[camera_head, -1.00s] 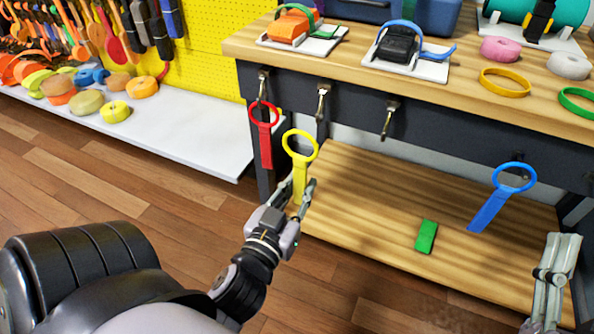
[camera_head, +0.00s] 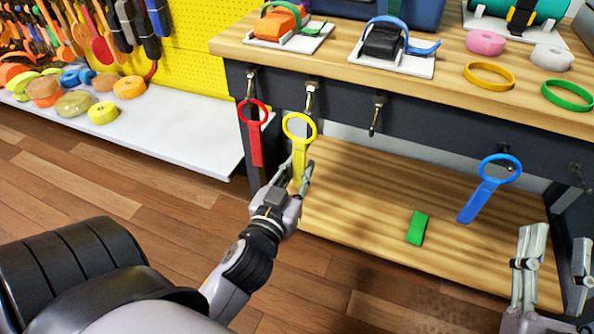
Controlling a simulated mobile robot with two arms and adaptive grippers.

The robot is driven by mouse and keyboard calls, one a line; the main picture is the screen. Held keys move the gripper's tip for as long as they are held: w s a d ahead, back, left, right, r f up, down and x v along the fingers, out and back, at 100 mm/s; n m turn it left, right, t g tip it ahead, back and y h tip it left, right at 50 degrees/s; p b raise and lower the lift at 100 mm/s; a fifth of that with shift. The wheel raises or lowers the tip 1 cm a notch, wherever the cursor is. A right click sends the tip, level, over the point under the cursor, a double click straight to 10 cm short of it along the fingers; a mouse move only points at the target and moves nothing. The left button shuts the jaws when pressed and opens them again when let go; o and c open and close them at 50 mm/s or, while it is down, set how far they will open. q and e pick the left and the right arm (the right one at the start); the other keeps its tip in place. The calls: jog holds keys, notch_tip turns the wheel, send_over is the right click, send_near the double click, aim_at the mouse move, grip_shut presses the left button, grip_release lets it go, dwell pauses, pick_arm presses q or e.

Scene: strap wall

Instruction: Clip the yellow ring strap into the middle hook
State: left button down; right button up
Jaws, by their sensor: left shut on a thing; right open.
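My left gripper (camera_head: 296,176) is shut on the handle of the yellow ring strap (camera_head: 299,158), which stands upright with its ring on top. My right gripper (camera_head: 556,250) is open and empty at the lower right.
A red ring strap (camera_head: 256,140) hangs below the left hook, close to the yellow one. A blue ring strap (camera_head: 480,198) is at the right of the bench front. A green block (camera_head: 416,228) lies on the lower wooden shelf (camera_head: 365,215). The bench top (camera_head: 440,88) overhangs the hooks.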

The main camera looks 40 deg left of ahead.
pick_arm(q)
jog(key=shift+x, duration=0.85)
jog(key=shift+w+a, duration=0.15)
jog(key=shift+w, duration=0.7)
jog(key=shift+w+a+f+b, duration=0.1)
jog(key=shift+w+f+b, duration=0.2)
jog(key=shift+f, duration=0.35)
jog(key=shift+w+a+f+b, duration=0.1)
jog(key=shift+w+f+b, duration=0.2)
jog(key=shift+f, duration=0.4)
pick_arm(e)
jog(key=shift+s+d+r+t+y, duration=0.1)
jog(key=shift+s+r+t+y, duration=0.05)
jog(key=shift+s+r+t, duration=0.45)
jog(key=shift+s+a+r+t+y, duration=0.1)
jog(key=shift+s+r+t, duration=0.3)
jog(key=shift+r, duration=0.4)
jog(key=shift+s+d+r+t+y, duration=0.15)
jog(key=shift+s+r+t, duration=0.3)
jog(key=shift+r, duration=0.25)
jog(key=shift+f, duration=0.15)
pick_arm(q)
jog(key=c, duration=1.4)
grip_release()
jog(key=shift+o, duration=0.2)
